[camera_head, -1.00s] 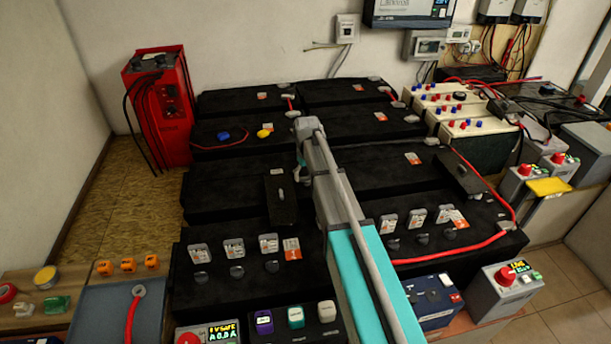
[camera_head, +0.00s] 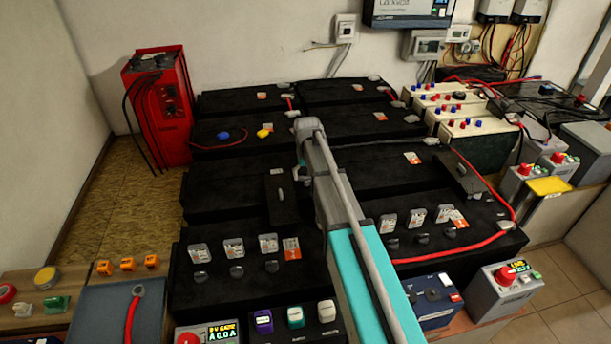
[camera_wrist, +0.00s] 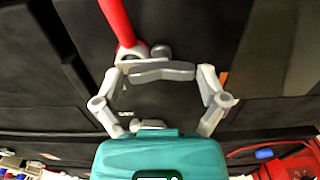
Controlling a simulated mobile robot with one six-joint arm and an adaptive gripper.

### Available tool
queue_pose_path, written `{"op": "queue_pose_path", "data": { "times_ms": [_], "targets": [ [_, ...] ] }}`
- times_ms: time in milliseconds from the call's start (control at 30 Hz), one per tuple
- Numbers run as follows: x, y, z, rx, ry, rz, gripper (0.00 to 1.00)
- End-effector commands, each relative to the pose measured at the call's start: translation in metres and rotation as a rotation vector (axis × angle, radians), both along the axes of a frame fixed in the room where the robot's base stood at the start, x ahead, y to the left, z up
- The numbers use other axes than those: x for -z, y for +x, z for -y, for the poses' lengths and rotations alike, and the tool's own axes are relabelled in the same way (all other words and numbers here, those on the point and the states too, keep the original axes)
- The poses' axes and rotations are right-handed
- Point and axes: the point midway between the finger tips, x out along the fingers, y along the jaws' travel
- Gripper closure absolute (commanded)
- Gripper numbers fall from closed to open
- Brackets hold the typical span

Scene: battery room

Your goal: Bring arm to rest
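My gripper (camera_wrist: 163,86) shows in the wrist view, its two pale grey fingers spread apart on either side of a gap. A pale grey bar (camera_wrist: 163,71) shows between the fingertips; I cannot tell whether it touches them. Beside it is the metal end of a red cable (camera_wrist: 118,22). In the head view my arm (camera_head: 335,200) stretches forward from the bottom over the dark batteries. Its far end hides most of the gripper there; only a small teal part shows.
Black batteries (camera_head: 230,178) in rows fill the middle. A red charger (camera_head: 160,115) stands at the back left. Cream batteries (camera_head: 480,128) stand to the right. Bare floor (camera_head: 110,215) lies left of the batteries.

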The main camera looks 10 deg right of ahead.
Motion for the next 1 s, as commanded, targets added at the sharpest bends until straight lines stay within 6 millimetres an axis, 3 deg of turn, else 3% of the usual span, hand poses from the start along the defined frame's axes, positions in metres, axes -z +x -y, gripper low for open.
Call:
{"op": "queue_pose_path", "data": {
  "times_ms": [567, 1000],
  "targets": [
    [-0.007, 0.002, -0.001, -0.002, 0.002, 0.005, 0.00],
    [-0.058, 0.003, -0.001, -0.002, 0.003, 0.006, 0.00]
  ]
}}
